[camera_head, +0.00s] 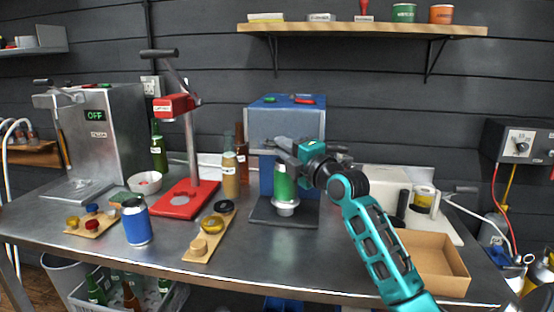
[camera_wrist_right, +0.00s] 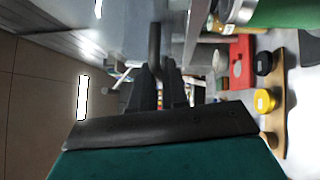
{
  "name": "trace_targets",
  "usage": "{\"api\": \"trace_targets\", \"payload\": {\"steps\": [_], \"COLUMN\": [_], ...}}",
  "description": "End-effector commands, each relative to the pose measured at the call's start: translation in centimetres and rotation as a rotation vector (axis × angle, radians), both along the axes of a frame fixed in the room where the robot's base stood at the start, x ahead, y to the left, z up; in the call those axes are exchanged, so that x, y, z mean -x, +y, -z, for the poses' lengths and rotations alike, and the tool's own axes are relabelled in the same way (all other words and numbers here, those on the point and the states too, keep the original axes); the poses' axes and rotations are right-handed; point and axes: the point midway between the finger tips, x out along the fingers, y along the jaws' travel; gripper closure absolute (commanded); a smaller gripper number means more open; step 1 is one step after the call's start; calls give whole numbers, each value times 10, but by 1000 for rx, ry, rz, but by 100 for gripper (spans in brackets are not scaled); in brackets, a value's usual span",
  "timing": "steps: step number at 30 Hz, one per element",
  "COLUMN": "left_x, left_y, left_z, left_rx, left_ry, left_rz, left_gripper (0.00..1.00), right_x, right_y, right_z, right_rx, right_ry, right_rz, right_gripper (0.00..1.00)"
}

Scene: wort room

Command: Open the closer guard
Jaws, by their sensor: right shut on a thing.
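The closer (camera_head: 308,186) is a blue machine at the middle of the bench, with a dark base. Its grey guard (camera_head: 282,122) covers the upper front and looks lowered. A green can (camera_head: 285,183) stands upright on a pale round seat beneath it. My teal right gripper (camera_head: 284,150) is at the guard's lower front edge, partly hiding it. In the right wrist view my right gripper (camera_wrist_right: 165,88) is shut on a dark bar-like handle (camera_wrist_right: 154,45). My left gripper is not in view.
A red press (camera_head: 190,190) and brown bottles stand left of the closer. A blue can (camera_head: 136,222) and a wooden strip with lids (camera_head: 205,240) are in front. An open cardboard box (camera_head: 430,262) is at the right. A shelf (camera_head: 360,30) hangs above.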

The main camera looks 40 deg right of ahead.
Motion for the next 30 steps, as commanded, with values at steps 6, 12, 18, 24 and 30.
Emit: {"api": "trace_targets", "payload": {"steps": [6,12,18,24,30], "left_x": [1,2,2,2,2], "left_y": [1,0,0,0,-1], "left_z": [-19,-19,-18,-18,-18], "left_rx": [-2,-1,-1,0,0], "left_ry": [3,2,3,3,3], "left_rz": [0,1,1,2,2], "left_gripper": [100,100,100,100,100], "right_x": [0,0,0,0,0], "right_y": [-4,-4,-5,-4,-3], "right_z": [-35,-35,-35,-34,-34], "right_rx": [4,2,3,2,2], "right_ry": [-4,-5,-5,-3,-3], "right_rz": [2,3,4,2,1], "right_gripper": [100,100,83,64,64]}}
